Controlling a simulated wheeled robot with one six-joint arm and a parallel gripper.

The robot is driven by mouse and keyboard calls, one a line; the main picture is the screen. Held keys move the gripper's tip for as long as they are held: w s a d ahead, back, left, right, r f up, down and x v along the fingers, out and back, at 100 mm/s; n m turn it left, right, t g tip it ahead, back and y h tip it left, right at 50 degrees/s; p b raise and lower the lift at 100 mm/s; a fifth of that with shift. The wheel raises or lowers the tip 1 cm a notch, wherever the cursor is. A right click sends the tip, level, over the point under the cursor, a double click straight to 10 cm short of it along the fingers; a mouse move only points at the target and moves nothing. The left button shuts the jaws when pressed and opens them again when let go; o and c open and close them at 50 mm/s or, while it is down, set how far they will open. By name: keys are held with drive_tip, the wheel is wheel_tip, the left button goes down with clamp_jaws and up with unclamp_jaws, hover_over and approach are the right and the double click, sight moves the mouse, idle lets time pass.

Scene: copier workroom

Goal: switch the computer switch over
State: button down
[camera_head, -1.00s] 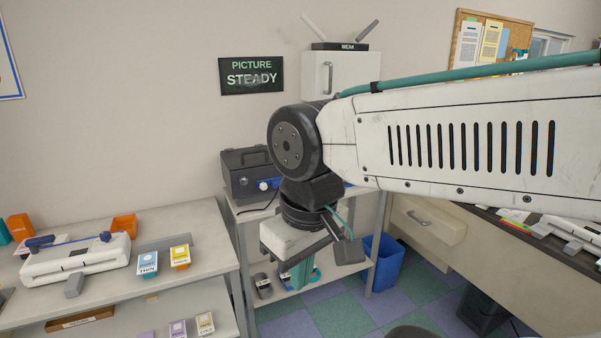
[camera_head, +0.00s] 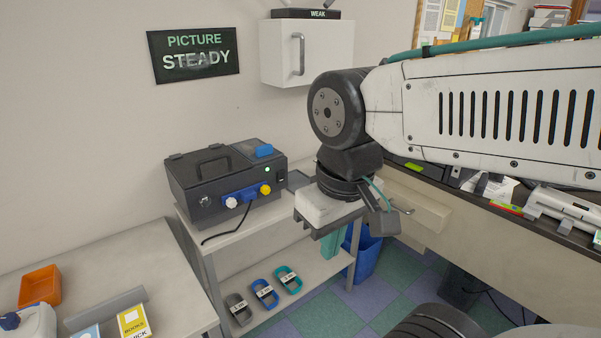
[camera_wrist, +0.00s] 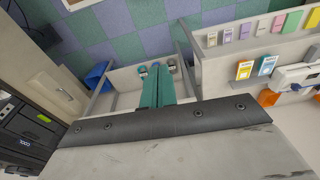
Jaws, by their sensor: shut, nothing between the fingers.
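A black box (camera_head: 212,190) with a carry handle stands on the small shelf unit's top. Its front has a blue strip with a white knob and a yellow knob, and a blue piece lies on its top right. No label is readable, so I cannot tell if it is the computer switch. My gripper (camera_wrist: 158,88) points down with its two teal fingers together and empty. In the head view my gripper (camera_head: 332,244) hangs right of the box, apart from it, partly hidden behind my wrist.
The shelf unit (camera_head: 255,282) carries several coloured loops below. A blue bin (camera_head: 368,258) stands beside it. A white cabinet (camera_head: 305,55) and a "PICTURE STEADY" sign (camera_head: 194,54) are on the wall. A counter (camera_head: 130,260) is at left, a desk (camera_head: 500,245) at right.

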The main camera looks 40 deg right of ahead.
drive_tip(key=w+d+f+n+t+h, duration=0.1)
drive_tip(key=w+d+f+n+t, duration=0.3)
drive_tip(key=w, duration=0.5)
drive_tip(key=w+d+f+n+t+h, duration=0.1)
drive_tip(key=w+d+f+n, duration=0.1)
drive_tip(key=w+d, duration=0.6)
drive_tip(key=w+d+f+n+t, duration=0.2)
drive_tip(key=w+f+n+t, duration=0.1)
drive_tip(key=w, duration=0.8)
drive_tip(key=w+d+f+n+t, duration=0.4)
drive_tip(key=w+d+f, duration=0.1)
drive_tip(key=w, duration=0.1)
drive_tip(key=s+d+f+n+t+y, duration=0.2)
drive_tip(key=s+d+f+n+t, duration=0.1)
drive_tip(key=f+n+t, duration=0.2)
drive_tip(key=shift+f+t+y, duration=0.3)
drive_tip(key=shift+f+t, duration=0.15)
drive_tip(key=shift+t, duration=0.15)
drive_tip(key=shift+w, duration=0.1)
